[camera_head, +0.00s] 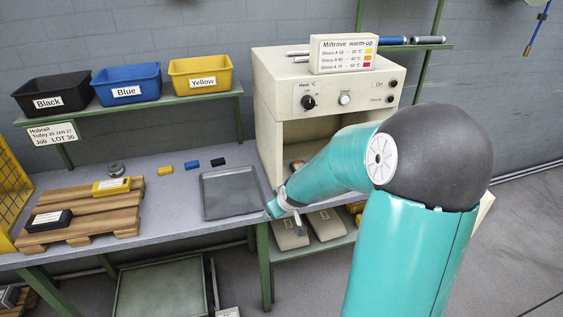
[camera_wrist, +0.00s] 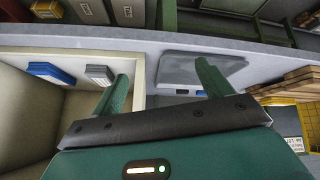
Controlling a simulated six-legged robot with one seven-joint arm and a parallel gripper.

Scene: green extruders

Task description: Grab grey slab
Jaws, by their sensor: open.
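The grey slab (camera_wrist: 99,75) lies inside the open cabinet beside a blue slab (camera_wrist: 50,72), in the left part of the wrist view. My gripper (camera_wrist: 163,87) is open, its two green fingers apart with nothing between them. The left finger is close to the grey slab in the picture, near the cabinet's opening; the slab is outside the jaws. In the head view my gripper (camera_head: 285,212) is at the table's front edge, in front of the cabinet (camera_head: 267,110). My arm hides much of the cabinet's inside there, and the grey slab cannot be made out clearly.
A grey tray (camera_head: 232,206) lies on the table left of my gripper. Small yellow (camera_head: 165,171), blue (camera_head: 191,164) and black (camera_head: 218,162) blocks lie behind it. Wooden pallets (camera_head: 75,233) carry labelled blocks at left. A lower shelf (camera_head: 333,243) holds boxes under the cabinet.

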